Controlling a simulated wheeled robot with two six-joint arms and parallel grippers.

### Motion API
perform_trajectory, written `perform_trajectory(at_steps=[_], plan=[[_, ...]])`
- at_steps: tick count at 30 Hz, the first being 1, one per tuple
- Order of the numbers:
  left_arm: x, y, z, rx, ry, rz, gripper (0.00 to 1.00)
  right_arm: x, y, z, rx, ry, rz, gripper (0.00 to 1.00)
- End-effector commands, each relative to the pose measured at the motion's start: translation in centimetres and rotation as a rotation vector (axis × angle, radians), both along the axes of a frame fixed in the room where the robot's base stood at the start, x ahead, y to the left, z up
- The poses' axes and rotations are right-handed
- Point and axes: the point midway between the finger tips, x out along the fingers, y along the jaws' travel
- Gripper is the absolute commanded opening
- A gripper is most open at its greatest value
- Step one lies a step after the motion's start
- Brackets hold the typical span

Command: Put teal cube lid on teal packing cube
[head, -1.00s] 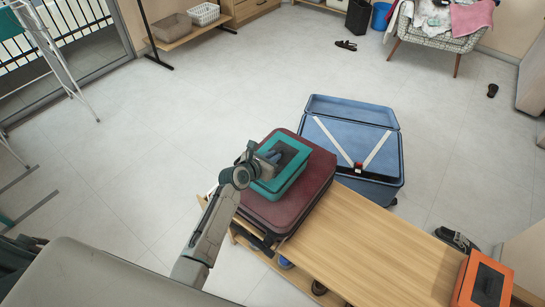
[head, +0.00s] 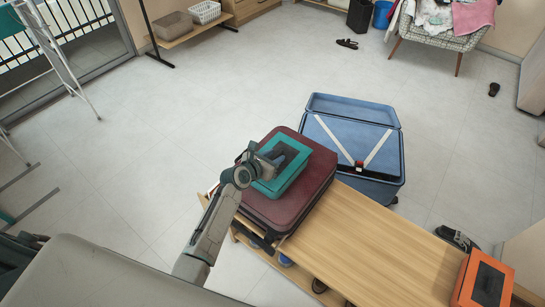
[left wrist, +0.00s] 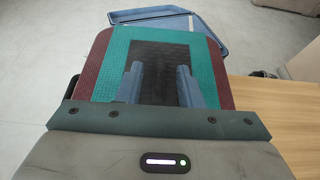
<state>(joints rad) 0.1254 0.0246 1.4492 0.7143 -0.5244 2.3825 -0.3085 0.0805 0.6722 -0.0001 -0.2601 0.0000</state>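The teal packing cube (head: 268,187) lies on a closed maroon suitcase at the front of the wooden bench. The teal lid (head: 300,166), a teal rim around a dark panel, lies over it, and I see no clear gap between them. The lid's rim (left wrist: 206,66) and dark panel also show in the left wrist view. My left gripper (head: 281,158) is just over the lid. Its two fingers (left wrist: 159,82) stand apart over the dark panel, with nothing seen between them. The gripper hides the near part of the lid. My right gripper is not in view.
The maroon suitcase (head: 312,192) sits at the bench's left end. An open blue suitcase (head: 345,140) with white straps stands behind it. An orange packing cube (head: 483,282) lies at the bench's right end. The bench top (head: 375,240) between them is clear.

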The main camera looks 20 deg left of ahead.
Motion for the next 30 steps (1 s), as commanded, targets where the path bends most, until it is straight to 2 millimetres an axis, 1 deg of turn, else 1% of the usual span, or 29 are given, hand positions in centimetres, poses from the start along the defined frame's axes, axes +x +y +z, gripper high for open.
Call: perform_trajectory(at_steps=[2,5,6,8,15,18,21,25,30], plan=[[0.0,0.0,0.3,0.0,-0.001,0.0,0.33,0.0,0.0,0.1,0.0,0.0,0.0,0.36],[0.0,0.0,1.3,0.001,-0.003,-0.001,0.33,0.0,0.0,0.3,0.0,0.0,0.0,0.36],[-0.4,0.2,1.5,0.001,0.0,0.001,0.33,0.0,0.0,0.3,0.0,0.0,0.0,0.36],[-1.5,0.6,1.8,0.002,0.0,0.0,0.33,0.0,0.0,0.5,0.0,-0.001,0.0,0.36],[-6.3,2.3,3.9,0.004,0.001,-0.002,0.33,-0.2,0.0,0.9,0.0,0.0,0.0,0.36],[-7.9,2.9,4.7,0.004,0.001,-0.002,0.33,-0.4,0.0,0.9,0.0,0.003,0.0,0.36],[-9.2,3.4,5.2,0.003,0.0,0.0,0.33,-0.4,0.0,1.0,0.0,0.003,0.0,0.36],[-10.1,3.7,5.7,0.001,0.0,0.0,0.33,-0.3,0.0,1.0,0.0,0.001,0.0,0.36],[-10.5,3.8,5.8,0.0,0.0,0.0,0.33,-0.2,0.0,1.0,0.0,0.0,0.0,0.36]])
